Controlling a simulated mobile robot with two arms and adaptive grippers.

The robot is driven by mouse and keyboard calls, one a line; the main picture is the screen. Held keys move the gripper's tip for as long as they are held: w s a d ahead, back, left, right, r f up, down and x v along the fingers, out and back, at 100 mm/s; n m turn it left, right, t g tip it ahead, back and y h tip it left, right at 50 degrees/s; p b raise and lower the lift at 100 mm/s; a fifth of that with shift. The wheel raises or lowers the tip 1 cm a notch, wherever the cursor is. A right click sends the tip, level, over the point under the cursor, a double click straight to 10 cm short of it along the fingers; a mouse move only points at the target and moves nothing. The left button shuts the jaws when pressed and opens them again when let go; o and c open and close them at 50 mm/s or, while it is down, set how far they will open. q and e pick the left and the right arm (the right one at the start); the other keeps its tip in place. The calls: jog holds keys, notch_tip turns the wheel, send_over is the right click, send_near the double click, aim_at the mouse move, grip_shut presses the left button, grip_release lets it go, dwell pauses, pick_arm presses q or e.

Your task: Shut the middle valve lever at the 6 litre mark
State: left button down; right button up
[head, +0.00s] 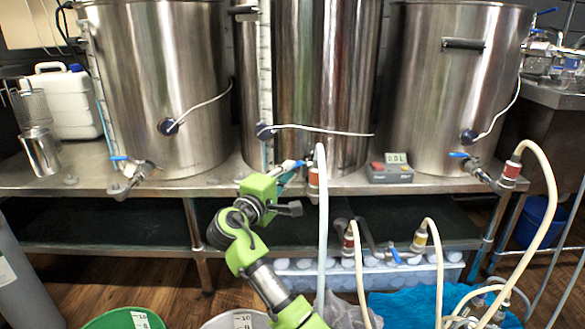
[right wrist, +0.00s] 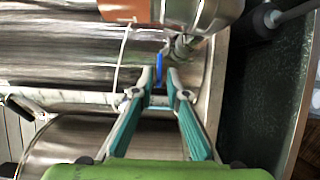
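The middle kettle (head: 325,85) is a tall steel vessel with a sight tube (head: 265,60) on its left front. Its valve, low at the front, has a blue lever (head: 290,165) partly hidden by my right gripper. My right gripper (head: 286,178) is at this valve, its green arm rising from below. In the right wrist view the blue lever (right wrist: 159,68) lies between the two teal fingertips (right wrist: 160,80); a gap shows between them. The display box (head: 390,168) seems to read 0.0 L. My left gripper is not in view.
A pale hose (head: 322,220) hangs from a red coupling (head: 313,177) right of the lever. Kettles stand left (head: 165,80) and right (head: 450,80), each with a blue-levered valve. A green bucket (head: 120,319) and a steel bucket (head: 232,321) stand below.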

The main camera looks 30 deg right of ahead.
jog(key=v, duration=0.8)
